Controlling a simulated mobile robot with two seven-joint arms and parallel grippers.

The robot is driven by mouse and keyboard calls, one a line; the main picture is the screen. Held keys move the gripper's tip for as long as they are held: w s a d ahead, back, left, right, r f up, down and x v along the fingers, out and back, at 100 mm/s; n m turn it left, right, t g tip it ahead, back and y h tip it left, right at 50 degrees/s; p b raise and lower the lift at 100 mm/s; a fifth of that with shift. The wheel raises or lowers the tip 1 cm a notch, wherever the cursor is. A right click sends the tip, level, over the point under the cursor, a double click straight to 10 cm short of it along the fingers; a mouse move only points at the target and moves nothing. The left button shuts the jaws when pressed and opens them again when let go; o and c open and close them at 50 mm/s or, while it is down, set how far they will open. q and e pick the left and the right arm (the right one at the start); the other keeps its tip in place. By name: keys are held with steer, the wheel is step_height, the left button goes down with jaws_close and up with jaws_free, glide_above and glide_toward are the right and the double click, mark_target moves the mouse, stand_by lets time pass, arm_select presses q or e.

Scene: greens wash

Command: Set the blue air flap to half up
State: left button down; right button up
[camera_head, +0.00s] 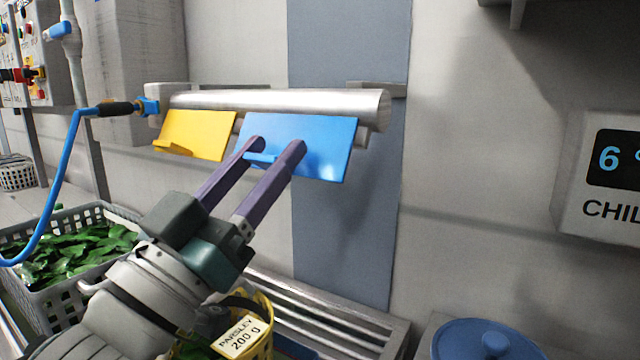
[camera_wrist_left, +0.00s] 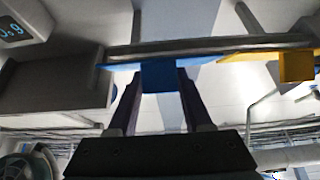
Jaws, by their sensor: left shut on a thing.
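The blue air flap (camera_head: 325,143) hangs tilted outward from a horizontal silver pipe (camera_head: 280,101) on the wall. It also shows in the left wrist view (camera_wrist_left: 122,65), nearly edge-on, with its blue tab (camera_wrist_left: 160,78) between my fingers. My left gripper (camera_head: 276,153) reaches up from below and is shut on the tab at the flap's lower left edge. My left gripper also shows in the left wrist view (camera_wrist_left: 160,84). The fingers partly hide the tab in the head view. My right gripper is not in view.
A yellow flap (camera_head: 198,135) hangs just left of the blue one. A blue hose (camera_head: 70,160) joins the pipe's left end. Below are a crate of greens (camera_head: 128,212), a yellow basket labelled parsley (camera_head: 268,305), a slatted rack (camera_head: 345,328) and a blue lid (camera_head: 470,342).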

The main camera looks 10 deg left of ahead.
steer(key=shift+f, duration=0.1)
arm_select(q)
steer(key=shift+c, duration=1.6)
jaws_free()
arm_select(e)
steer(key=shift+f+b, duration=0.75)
arm_select(q)
steer(key=v, duration=1)
